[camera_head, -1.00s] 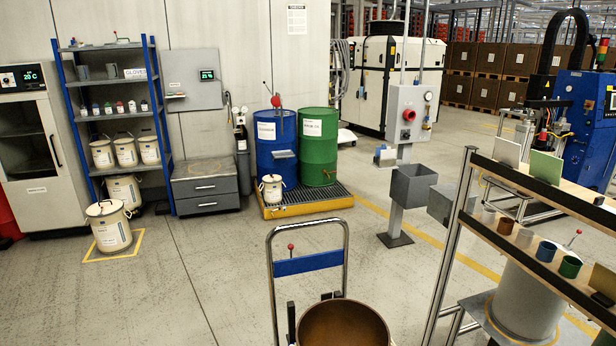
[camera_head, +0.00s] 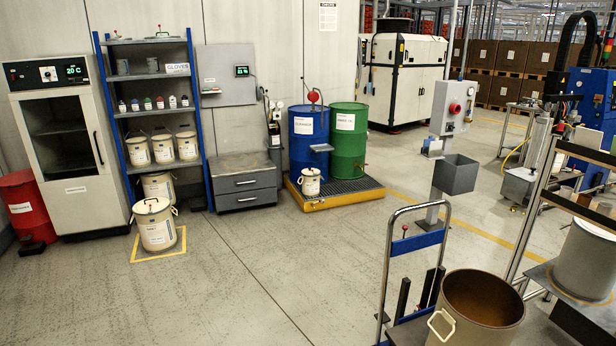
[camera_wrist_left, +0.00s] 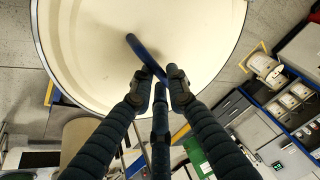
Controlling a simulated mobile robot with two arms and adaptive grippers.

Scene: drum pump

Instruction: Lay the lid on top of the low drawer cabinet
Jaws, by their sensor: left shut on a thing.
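The lid (camera_wrist_left: 90,45) is a large cream disc with a dark rim, filling the upper part of the left wrist view. A dark blue bar-like handle stands on it. My left gripper (camera_wrist_left: 160,76) is shut on this handle, and the lid is held clear of the floor. The low drawer cabinet (camera_head: 246,198) is grey with two drawers and stands by the wall in the head view, between the blue shelf and the drums. Its top (camera_head: 240,165) looks bare. Neither gripper nor the lid shows in the head view; my right gripper is out of sight.
A brown open drum (camera_head: 482,310) stands by a blue-barred trolley (camera_head: 418,243) at the front right. A blue drum (camera_head: 306,140) and a green drum (camera_head: 347,145) stand on a yellow-edged pallet (camera_head: 335,200). A cream bucket (camera_head: 156,225) stands left of the cabinet. The middle floor is clear.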

